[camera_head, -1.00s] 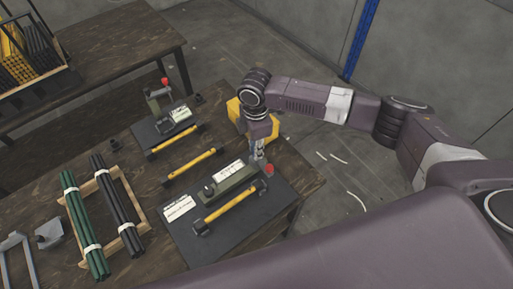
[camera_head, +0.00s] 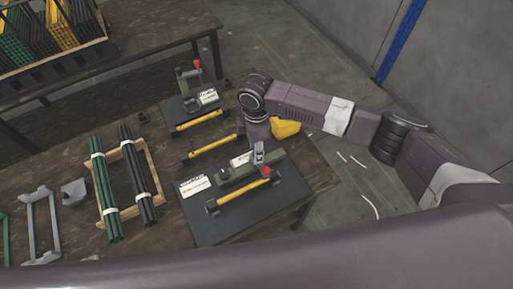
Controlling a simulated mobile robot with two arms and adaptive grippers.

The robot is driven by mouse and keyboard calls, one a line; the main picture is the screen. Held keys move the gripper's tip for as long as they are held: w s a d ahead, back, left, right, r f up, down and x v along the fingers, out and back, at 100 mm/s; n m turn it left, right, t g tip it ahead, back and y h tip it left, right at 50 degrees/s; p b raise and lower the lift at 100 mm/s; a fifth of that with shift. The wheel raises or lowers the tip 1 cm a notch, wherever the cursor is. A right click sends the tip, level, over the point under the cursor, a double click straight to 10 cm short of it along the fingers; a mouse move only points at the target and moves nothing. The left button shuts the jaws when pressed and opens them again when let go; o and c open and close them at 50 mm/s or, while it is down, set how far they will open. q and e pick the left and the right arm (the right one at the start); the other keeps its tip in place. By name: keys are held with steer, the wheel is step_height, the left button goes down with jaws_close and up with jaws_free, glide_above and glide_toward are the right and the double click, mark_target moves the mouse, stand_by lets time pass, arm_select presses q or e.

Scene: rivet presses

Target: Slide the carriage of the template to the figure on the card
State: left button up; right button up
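A dark green block-like fixture (camera_head: 234,176), which looks like the template, lies on a black mat (camera_head: 225,225) at the near right of the table. A small dark knob stands near its left end. A white card (camera_head: 195,186) with small print lies on the mat to its left, and a white label (camera_head: 240,160) shows behind the fixture. The print is too small to read. My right gripper (camera_head: 259,155) points down at the right part of the fixture; whether its fingers touch anything, or are open or shut, is unclear. My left gripper is not in view.
A yellow bar with black ends (camera_head: 242,192) and a red knob (camera_head: 266,171) are in front of the fixture. A second press station (camera_head: 188,100) stands farther back. Bundled green and black rods (camera_head: 104,188) lie in a wooden rack at left. A yellow object (camera_head: 286,128) is behind my wrist.

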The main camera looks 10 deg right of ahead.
steer(key=shift+r, duration=0.15)
step_height(320, 180, up, 12)
stand_by(0.5)
step_height(320, 180, down, 4)
steer(key=n+b, duration=0.3)
steer(key=n, duration=0.1)
steer(key=shift+b, duration=0.3)
steer(key=shift+f+n, duration=0.45)
steer(key=shift+n, duration=0.55)
step_height(320, 180, down, 8)
steer(key=shift+s+r+p, duration=0.1)
steer(key=shift+r+p, duration=0.15)
steer(key=shift+p, duration=0.4)
steer(key=shift+c, duration=0.4)
